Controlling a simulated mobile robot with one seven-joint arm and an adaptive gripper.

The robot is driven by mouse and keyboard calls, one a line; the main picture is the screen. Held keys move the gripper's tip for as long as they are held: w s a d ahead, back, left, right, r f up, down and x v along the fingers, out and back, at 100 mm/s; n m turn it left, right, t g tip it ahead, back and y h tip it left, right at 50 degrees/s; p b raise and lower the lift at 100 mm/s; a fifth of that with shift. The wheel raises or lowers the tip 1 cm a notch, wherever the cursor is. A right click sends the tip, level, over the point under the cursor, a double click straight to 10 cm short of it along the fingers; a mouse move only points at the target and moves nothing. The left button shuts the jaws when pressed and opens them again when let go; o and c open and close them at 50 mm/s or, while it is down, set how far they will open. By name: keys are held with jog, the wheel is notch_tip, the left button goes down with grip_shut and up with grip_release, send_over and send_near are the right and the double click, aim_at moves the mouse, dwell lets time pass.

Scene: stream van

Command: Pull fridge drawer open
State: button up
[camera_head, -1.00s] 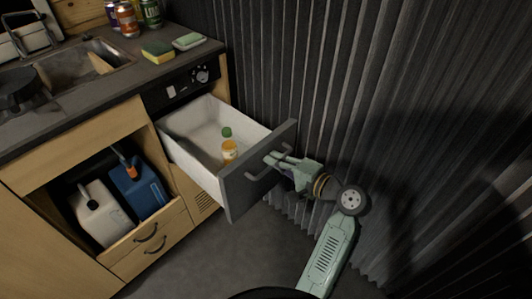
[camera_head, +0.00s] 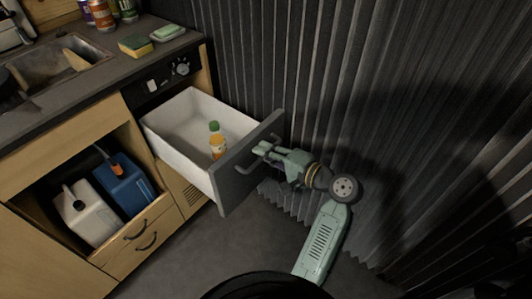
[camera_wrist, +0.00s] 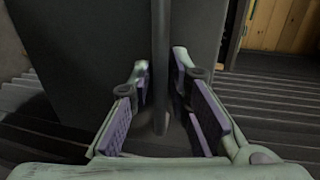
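The fridge drawer (camera_head: 236,182) stands pulled well out of the counter unit in the head view, with a dark grey front and a white inside. A small bottle of orange drink with a green cap (camera_head: 217,147) stands upright in it. The drawer's bar handle (camera_head: 246,166) also shows in the wrist view (camera_wrist: 160,40), running between my fingers. My gripper (camera_head: 262,151) is at the handle, outside the drawer front. In the wrist view my gripper (camera_wrist: 160,75) has its two fingers apart on either side of the bar, with gaps visible.
A sink (camera_head: 60,62), sponges (camera_head: 135,45) and cans are on the counter. An open cubby below holds a white canister (camera_head: 85,212) and a blue canister (camera_head: 124,184). A ribbed dark wall (camera_head: 340,90) stands close to the right of the drawer. Floor in front is clear.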

jog(key=v, duration=1.2)
dwell(0.3)
